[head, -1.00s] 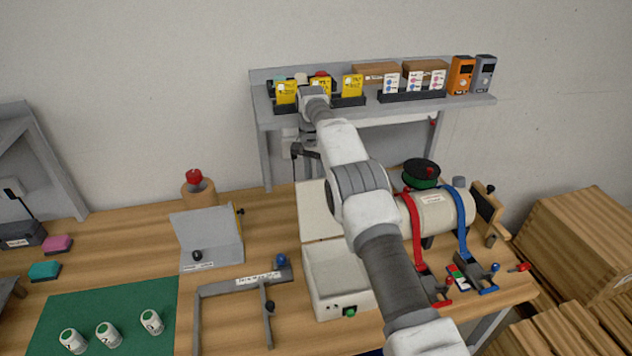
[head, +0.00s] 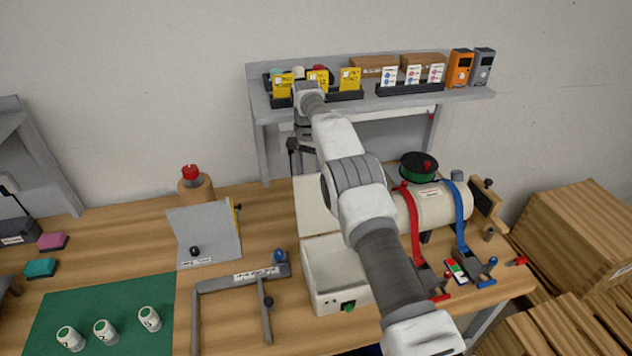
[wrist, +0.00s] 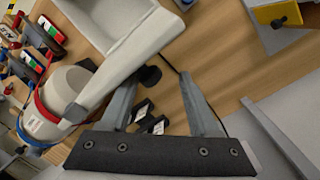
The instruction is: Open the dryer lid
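The dryer appears to be the white box (head: 316,300) with a green button on its front, right of centre on the bench. Its cream lid (head: 309,205) stands raised at the back, leaving the hollow inside partly visible; my arm hides the right part. In the wrist view the lid (wrist: 135,52) is a pale slab seen from behind, with a dark knob (wrist: 150,77) on it. My gripper (wrist: 160,77) is open behind the lid, fingers apart. The knob shows near the left fingertip; I cannot tell whether they touch. In the head view the gripper (head: 296,150) is small and partly hidden.
A grey shelf (head: 480,96) with boxes and yellow cards stands behind the gripper. A cream drum (head: 435,218) with red and blue straps is right of the dryer. A grey bracket (head: 230,283) and a green mat (head: 110,290) with several white jars lie left.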

